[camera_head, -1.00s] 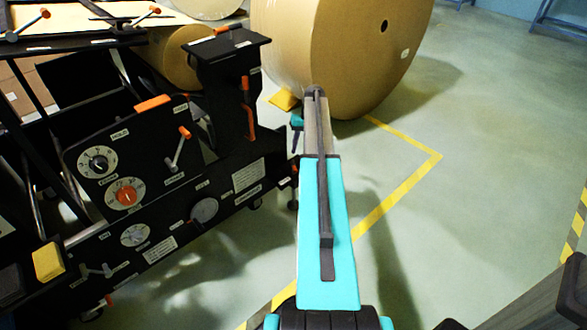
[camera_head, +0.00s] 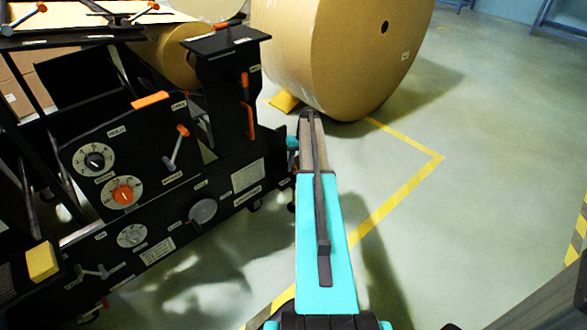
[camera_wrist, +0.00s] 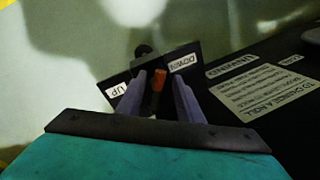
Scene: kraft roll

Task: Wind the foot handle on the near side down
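In the wrist view a small crank handle with an orange grip (camera_wrist: 159,77) and a dark round knob (camera_wrist: 144,51) stands between black plates labelled UP (camera_wrist: 117,91) and DOWN (camera_wrist: 183,63). My gripper (camera_wrist: 160,86) has its two grey fingers apart, one on each side of the orange grip. A gap shows between the fingers and the grip; contact cannot be told. In the head view the teal wrist (camera_head: 292,143) is low beside the end of the black machine (camera_head: 225,70). My arm hides the fingers and this handle there.
A large kraft roll (camera_head: 340,50) stands behind my arm with a yellow wedge (camera_head: 284,102) at its base. The machine front carries dials, a lever (camera_head: 176,148) and a placard (camera_head: 247,174). Open floor with yellow lines (camera_head: 400,200) lies to the right.

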